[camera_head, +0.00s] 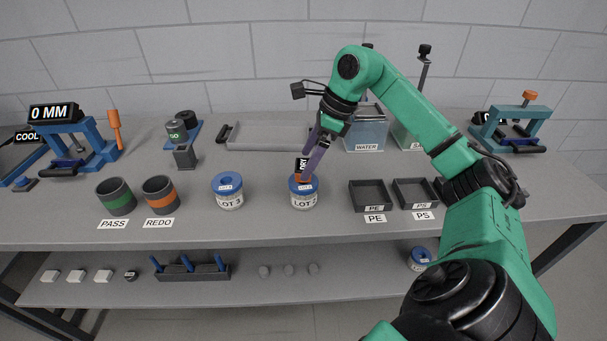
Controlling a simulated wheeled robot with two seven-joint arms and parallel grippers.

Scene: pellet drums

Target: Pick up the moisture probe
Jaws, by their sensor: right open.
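What looks like the moisture probe (302,168), with an orange body and a black display with white letters, stands at the lid of the right-hand blue-lidded LOT drum (303,200). My right gripper (310,172) points down at it from above, its purple fingers open. The fingers overlap the probe in the picture and hide part of it; I cannot tell whether they touch it. My left gripper is not in view.
Another LOT drum (228,191) stands to the left, with PASS (116,196) and REDO (160,195) cups beyond. PE (371,196) and PS (414,193) trays are to the right. Behind are a grey tray (265,136) and a WATER container (366,133). Bench space in front is narrow.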

